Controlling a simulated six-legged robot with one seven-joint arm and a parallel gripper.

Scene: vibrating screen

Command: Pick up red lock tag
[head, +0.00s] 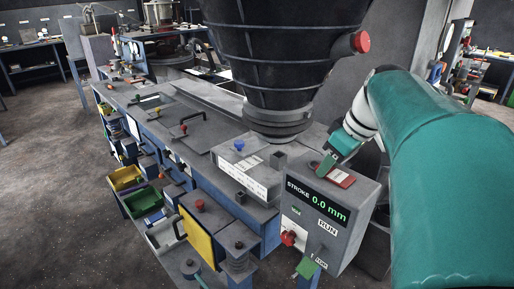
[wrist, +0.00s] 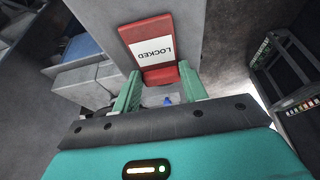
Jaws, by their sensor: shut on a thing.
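The red lock tag (wrist: 158,74) has a white label reading LOCKED. In the wrist view its near end lies between the fingertips of my gripper (wrist: 158,84), which is shut on it. In the head view the tag (head: 342,177) shows at the top of the grey control box (head: 352,204), beside the green fingers of my gripper (head: 327,166). I cannot tell whether the tag touches the box top.
A large dark hopper (head: 275,50) stands close behind. A blue knob (head: 239,144) sits on the bench to the left.

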